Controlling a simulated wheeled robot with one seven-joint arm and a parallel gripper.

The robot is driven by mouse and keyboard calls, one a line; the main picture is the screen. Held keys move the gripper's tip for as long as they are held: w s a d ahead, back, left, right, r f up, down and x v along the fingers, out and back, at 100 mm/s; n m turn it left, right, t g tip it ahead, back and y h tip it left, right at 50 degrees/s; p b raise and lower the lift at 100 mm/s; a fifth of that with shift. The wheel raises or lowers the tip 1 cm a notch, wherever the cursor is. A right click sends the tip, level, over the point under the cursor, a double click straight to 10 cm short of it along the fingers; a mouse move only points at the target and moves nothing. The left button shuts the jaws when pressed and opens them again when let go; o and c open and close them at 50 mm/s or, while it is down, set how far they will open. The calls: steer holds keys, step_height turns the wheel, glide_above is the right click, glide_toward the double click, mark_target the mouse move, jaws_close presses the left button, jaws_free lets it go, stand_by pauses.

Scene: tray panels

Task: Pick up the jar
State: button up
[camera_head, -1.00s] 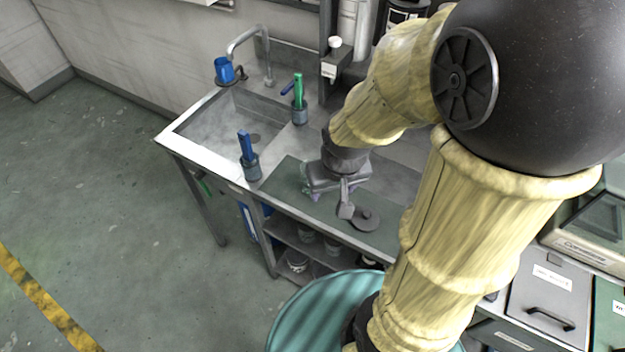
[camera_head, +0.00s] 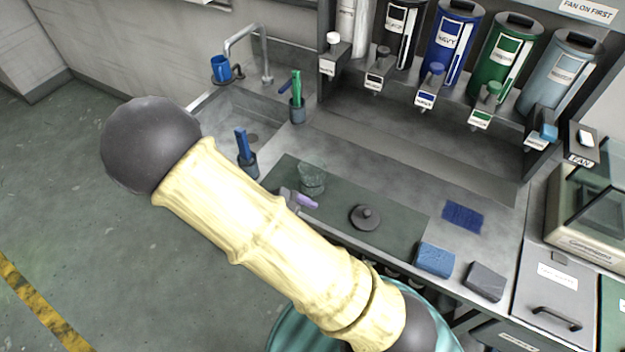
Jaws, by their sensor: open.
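A clear glass jar (camera_head: 312,177) stands on the dark green mat (camera_head: 405,228) on the counter, and its see-through walls make its outline faint. A dark round lid with a knob (camera_head: 366,216) lies on the mat to the right of the jar. My gripper (camera_head: 303,199) shows only in part: a grey piece and a purple fingertip stick out past my arm, just below the jar in the picture. My arm hides the rest of it. The gripper is open, and the jar stands apart from any visible grip. Whether the fingertip touches the jar I cannot tell.
A blue sponge (camera_head: 435,259), a grey block (camera_head: 485,281) and a blue cloth (camera_head: 463,216) lie to the right. Two holders with a blue tool (camera_head: 244,147) and a green tool (camera_head: 296,90) stand left, near the sink. Several labelled dispensers (camera_head: 452,38) line the back.

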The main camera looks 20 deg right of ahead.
mark_target(304, 181)
steer(key=w+a+n+t+h+b, duration=0.1)
steer(key=w+a+n+t+h, duration=0.4)
steer(key=a+n+t, duration=0.4)
steer(key=shift+a+r+n+t+h, duration=0.3)
steer(key=shift+n+t+h, duration=0.4)
steer(key=shift+h, duration=0.2)
steer(key=p+x, duration=0.2)
steer(key=x, duration=0.9)
steer(key=shift+w+d+r, duration=0.1)
steer(key=shift+d, duration=0.1)
steer(key=shift+w+d, duration=0.25)
steer(key=shift+d, duration=0.1)
steer(key=shift+f+p+x, duration=0.2)
steer(key=shift+p+x, duration=0.95)
steer(key=shift+x, duration=1.5)
steer(key=shift+w+a, duration=0.1)
